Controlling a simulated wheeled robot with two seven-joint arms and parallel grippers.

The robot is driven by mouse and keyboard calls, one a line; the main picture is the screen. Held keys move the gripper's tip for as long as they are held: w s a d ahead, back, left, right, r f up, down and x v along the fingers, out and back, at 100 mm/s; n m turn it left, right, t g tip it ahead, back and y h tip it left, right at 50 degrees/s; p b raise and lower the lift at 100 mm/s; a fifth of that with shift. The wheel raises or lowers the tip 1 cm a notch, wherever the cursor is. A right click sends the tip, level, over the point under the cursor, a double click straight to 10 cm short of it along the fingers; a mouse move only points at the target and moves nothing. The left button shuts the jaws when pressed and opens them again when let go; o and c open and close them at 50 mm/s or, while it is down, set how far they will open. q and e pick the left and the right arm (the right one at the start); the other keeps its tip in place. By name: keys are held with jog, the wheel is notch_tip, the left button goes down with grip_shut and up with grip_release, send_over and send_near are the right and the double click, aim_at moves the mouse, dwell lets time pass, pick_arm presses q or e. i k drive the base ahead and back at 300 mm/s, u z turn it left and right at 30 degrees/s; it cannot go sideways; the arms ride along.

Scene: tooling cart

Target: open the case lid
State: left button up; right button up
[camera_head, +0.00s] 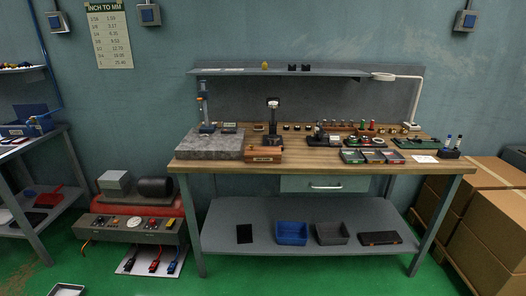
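A wooden case (263,154) with a small pale label on its front sits near the front edge of the workbench, right of a grey stone slab. Its lid looks closed. A flat black case (380,238) lies on the bench's lower shelf at the right, and it also looks closed. I cannot tell which one the task means. Neither of my grippers is in view.
The workbench (320,174) carries the stone slab (205,146), gauges, small trays (372,157) and a white lamp (400,77). Blue (291,233) and grey (331,234) bins stand below. Cardboard boxes (487,205) stand right, a shelf rack left. Green floor in front is mostly clear.

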aim_at(251, 150)
jog(key=k, duration=0.65)
jog(key=u, duration=0.6)
jog(key=i, duration=1.25)
jog(key=z, duration=0.75)
jog(key=i, duration=0.35)
jog(key=z, duration=0.3)
